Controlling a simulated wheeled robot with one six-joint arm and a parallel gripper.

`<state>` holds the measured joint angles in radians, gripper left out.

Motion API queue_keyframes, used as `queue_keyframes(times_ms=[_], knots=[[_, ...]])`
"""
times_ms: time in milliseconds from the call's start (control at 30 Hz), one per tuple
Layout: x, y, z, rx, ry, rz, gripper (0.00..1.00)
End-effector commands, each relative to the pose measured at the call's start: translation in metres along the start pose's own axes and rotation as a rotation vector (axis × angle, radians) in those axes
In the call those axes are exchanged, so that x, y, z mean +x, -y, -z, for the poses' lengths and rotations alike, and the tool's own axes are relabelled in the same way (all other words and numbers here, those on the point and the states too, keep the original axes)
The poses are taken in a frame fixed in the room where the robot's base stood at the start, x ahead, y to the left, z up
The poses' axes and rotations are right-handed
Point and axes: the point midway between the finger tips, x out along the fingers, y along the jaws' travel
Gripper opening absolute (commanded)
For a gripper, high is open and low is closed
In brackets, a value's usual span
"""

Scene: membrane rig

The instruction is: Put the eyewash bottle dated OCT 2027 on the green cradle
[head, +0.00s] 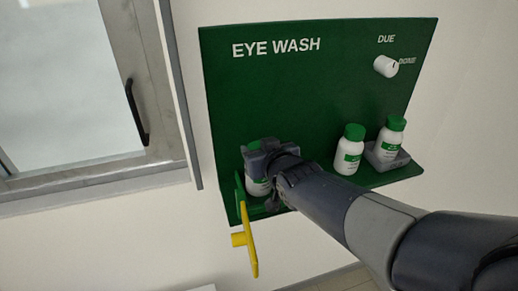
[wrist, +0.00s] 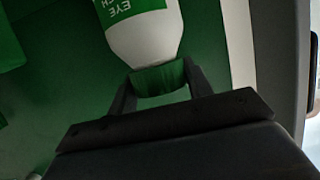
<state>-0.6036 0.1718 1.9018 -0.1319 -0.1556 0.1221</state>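My gripper (head: 262,158) is at the left end of the green eye wash station, over a white bottle with a green label (head: 258,187). In the wrist view my fingers (wrist: 160,82) sit on both sides of this bottle's green cap and appear closed on it. The white bottle body (wrist: 143,32) shows part of the label; no date is readable. A second bottle (head: 349,150) stands on the shelf, and a third (head: 390,139) stands on a grey cradle (head: 388,160) at the right. A green upright piece (head: 240,196) beside the held bottle may be the green cradle; my gripper hides much there.
The green back panel (head: 300,95) reads EYE WASH, with a white knob (head: 386,66) under DUE at upper right. A yellow handle (head: 249,242) sticks out below the shelf's left end. A window with a dark handle (head: 137,112) is at the left.

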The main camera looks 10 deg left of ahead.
Motion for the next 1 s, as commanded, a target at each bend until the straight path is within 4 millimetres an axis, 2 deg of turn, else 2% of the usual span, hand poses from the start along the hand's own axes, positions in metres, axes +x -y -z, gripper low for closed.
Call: queue_keyframes(times_ms=[67,300,667,867,1000], knots=[[0.000,0.000,0.001,0.000,-0.001,0.000,0.54],[0.000,0.000,0.000,0.000,0.000,0.000,0.73],[-0.005,0.000,-0.001,0.001,0.002,0.000,0.73],[-0.029,0.000,0.000,0.000,-0.002,-0.001,0.73],[-0.054,0.000,0.002,-0.001,-0.002,-0.001,0.73]])
